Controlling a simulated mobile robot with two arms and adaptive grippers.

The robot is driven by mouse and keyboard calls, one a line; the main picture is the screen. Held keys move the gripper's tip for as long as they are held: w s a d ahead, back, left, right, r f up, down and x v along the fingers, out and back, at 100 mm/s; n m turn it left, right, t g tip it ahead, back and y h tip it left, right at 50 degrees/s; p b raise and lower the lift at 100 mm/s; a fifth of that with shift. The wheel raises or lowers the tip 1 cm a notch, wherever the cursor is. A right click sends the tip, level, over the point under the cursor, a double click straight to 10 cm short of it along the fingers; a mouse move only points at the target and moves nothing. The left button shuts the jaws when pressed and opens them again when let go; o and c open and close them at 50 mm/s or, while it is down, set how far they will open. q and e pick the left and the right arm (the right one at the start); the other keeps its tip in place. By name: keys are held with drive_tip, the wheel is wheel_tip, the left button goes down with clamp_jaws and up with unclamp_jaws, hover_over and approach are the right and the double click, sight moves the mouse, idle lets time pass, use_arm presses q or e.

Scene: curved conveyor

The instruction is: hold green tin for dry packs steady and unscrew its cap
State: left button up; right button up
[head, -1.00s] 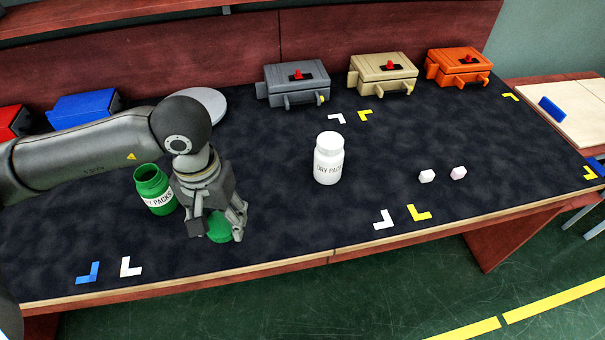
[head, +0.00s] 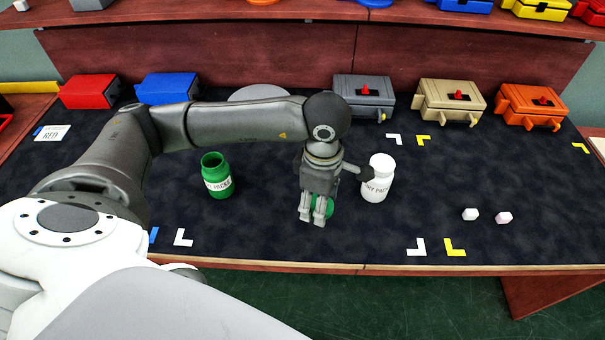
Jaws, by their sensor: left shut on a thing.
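The green tin for dry packs (head: 217,182) stands upright on the dark table mat, left of the middle, with its mouth open and no cap on it. My left gripper (head: 318,214) points down to the right of the tin, well apart from it. It is shut on the green cap (head: 329,207), which is partly hidden by the fingers. I cannot tell whether the cap touches the mat. My right gripper is not in view.
A white dry-packs tin (head: 377,183) with its cap on stands just right of my left gripper. Grey (head: 363,97), beige (head: 449,101) and orange (head: 531,107) cases line the back. The mat's front middle is clear.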

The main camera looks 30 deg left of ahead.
use_arm(q)
drive_tip(key=n, duration=0.2)
drive_tip(key=n+p, duration=0.1)
drive_tip(key=n, duration=0.1)
drive_tip(key=a+n+p, duration=0.1)
drive_tip(key=n, duration=0.1)
drive_tip(key=shift+w+r, duration=0.25)
drive_tip(key=n+p, duration=0.1)
drive_tip(key=n, duration=0.2)
drive_tip(key=a+n+p, duration=0.1)
drive_tip(key=n, duration=0.2)
drive_tip(key=shift+w, duration=0.1)
drive_tip(key=w+a+f+n+b, duration=0.2)
drive_tip(key=w+f+n, duration=0.1)
drive_tip(key=w+n, duration=0.1)
drive_tip(key=w+a+f+n+b, duration=0.3)
drive_tip(key=w+n, duration=0.1)
drive_tip(key=n, duration=0.1)
drive_tip(key=w+a+f+n+b, duration=0.2)
drive_tip(key=w+f+n+b, duration=0.1)
drive_tip(key=w+n, duration=0.1)
drive_tip(key=shift+w+a+f, duration=0.15)
drive_tip(key=shift+a+f, duration=0.1)
drive_tip(key=shift+f, duration=0.1)
drive_tip(key=f+b, duration=0.3)
drive_tip(key=shift+w+a, duration=0.1)
drive_tip(key=shift+w, duration=0.2)
drive_tip(key=shift+f+b, duration=0.4)
drive_tip(key=shift+b, duration=0.1)
